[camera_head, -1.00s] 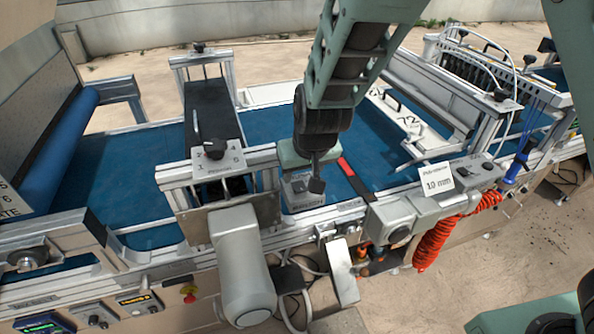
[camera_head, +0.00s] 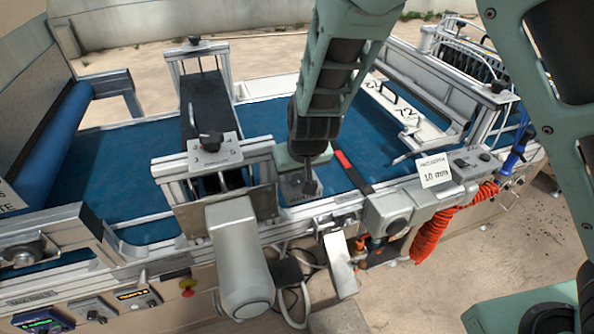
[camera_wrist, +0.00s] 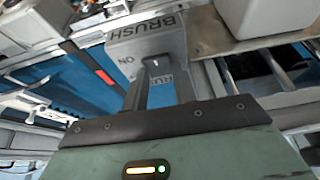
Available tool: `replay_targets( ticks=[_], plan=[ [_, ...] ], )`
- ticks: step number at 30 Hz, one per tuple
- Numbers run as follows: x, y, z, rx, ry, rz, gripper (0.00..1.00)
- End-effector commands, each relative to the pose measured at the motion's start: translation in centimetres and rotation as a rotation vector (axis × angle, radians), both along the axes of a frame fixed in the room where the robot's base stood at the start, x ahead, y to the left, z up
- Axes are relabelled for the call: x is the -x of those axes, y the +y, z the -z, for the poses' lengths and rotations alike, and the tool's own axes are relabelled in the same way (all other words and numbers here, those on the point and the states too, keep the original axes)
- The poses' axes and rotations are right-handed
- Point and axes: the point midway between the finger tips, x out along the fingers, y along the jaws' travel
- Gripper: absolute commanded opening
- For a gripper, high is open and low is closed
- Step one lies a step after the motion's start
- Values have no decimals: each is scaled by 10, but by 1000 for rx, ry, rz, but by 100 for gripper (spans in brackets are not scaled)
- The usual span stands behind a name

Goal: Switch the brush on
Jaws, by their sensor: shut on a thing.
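The brush switch is a small grey box (camera_wrist: 145,38) in the wrist view, with "BRUSH" and "ON" printed on its face, upside down there. A small knob or lever (camera_wrist: 155,64) on that face is between my finger tips. My gripper (camera_wrist: 150,82) points at the box and is shut on this knob. The fingers hide part of the face and some lettering at the right, so I cannot tell the knob's exact setting. In the head view my gripper (camera_head: 308,178) is at the box (camera_head: 290,188), on the machine's near rail, and partly covers it.
A blue conveyor belt (camera_head: 270,125) runs behind the rail. A red-marked black bar (camera_head: 353,172) lies close to the right of my gripper. A grey motor housing (camera_head: 238,260) stands at the front left. A "10 mm" card (camera_head: 435,172) and control box are to the right.

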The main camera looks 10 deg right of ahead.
Motion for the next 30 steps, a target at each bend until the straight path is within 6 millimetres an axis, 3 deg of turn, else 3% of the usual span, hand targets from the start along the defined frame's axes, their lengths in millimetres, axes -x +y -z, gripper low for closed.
replay_targets(
  ticks=[18, 30],
  plan=[
    [13, -2, 6, -80, -393, -1, 4],
    [14, -3, 2, -86, -422, -1, 4]
  ],
)
